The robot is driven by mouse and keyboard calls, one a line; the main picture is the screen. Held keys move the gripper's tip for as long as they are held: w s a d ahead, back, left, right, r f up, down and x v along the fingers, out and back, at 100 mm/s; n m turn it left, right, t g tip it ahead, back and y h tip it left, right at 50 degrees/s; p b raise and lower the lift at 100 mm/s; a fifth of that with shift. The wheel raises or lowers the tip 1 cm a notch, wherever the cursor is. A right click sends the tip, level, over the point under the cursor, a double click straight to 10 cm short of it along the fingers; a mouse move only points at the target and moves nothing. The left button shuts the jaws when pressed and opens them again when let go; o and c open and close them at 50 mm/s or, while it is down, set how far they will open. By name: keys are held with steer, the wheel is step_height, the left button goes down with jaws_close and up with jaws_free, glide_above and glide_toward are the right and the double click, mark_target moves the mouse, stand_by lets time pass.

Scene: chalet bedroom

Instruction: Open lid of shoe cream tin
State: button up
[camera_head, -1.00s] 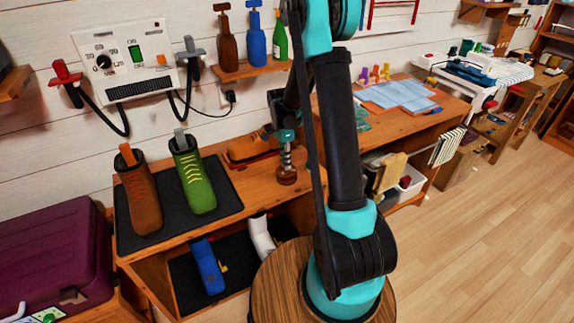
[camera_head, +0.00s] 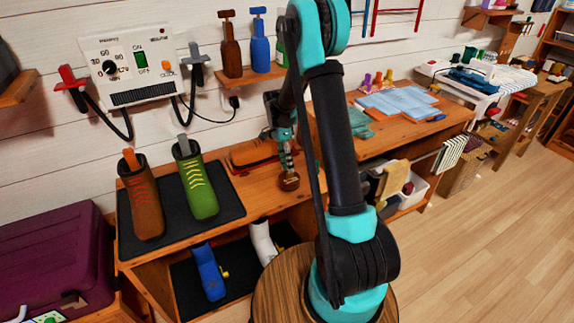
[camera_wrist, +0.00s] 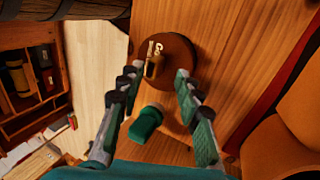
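The shoe cream tin appears to be a round brown tin (camera_wrist: 178,60) standing on the wooden bench, with a small metal and tan fitting on its near-left side in the wrist view. In the head view the brown round tin (camera_head: 289,182) is just below my gripper (camera_head: 287,160). In the wrist view my gripper (camera_wrist: 158,70) is open, its two ridged fingers apart, with the tin beyond and between the tips. I cannot tell whether a fingertip touches it. A green-ended tan object (camera_wrist: 146,123) shows between the fingers lower down; whether it touches them is unclear.
A brown boot (camera_head: 141,199) and a green boot (camera_head: 197,184) stand on a dark mat (camera_head: 229,203) to the left. Bottles (camera_head: 259,42) stand on a wall shelf above.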

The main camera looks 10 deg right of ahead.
steer(key=shift+r, duration=0.1)
steer(key=v, duration=1.2)
